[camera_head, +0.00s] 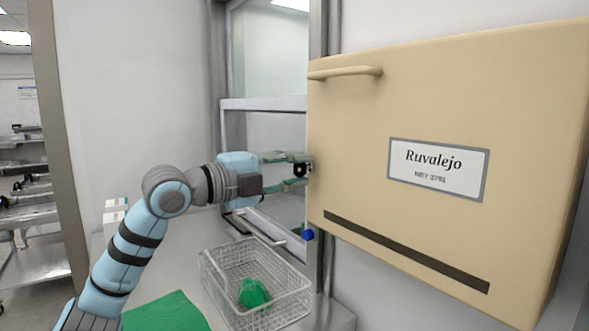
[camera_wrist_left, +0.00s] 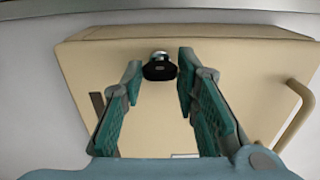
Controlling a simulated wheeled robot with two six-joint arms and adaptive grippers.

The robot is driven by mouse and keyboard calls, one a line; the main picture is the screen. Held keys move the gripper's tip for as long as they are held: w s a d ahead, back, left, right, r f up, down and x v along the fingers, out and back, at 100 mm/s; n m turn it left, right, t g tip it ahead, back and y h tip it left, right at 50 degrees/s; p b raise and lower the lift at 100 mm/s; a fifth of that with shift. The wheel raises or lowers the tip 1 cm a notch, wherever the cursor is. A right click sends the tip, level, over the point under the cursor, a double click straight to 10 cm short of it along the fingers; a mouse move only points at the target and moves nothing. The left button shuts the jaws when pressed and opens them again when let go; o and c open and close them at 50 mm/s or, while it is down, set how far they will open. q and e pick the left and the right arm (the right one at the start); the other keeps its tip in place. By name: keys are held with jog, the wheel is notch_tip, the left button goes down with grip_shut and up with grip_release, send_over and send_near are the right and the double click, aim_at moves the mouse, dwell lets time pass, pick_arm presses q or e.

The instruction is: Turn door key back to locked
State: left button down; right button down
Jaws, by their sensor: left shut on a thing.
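The beige door (camera_head: 450,120) of a washer unit, labelled "Ruvalejo", fills the right of the head view. A small key with a black head (camera_head: 300,170) stands out at its left edge. In the left wrist view the black key head (camera_wrist_left: 160,71) sits in front of a silvery lock collar (camera_wrist_left: 160,55). My left gripper (camera_head: 305,171) is shut on the key, with a fingertip on either side of it; its fingers also flank the key in the wrist view (camera_wrist_left: 158,75). The key's exact turn angle is hard to tell. My right gripper is out of view.
The door has a bar handle (camera_head: 345,72) near its top and a dark slot (camera_head: 400,251) low down. Below my arm, a wire basket (camera_head: 220,282) holding a green cloth (camera_head: 254,293) and a green mat (camera_head: 168,313) lie on the counter. A glass window stands behind.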

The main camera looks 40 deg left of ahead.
pick_arm(q)
jog(key=c, duration=1.2)
grip_release()
jog(key=shift+c, duration=0.2)
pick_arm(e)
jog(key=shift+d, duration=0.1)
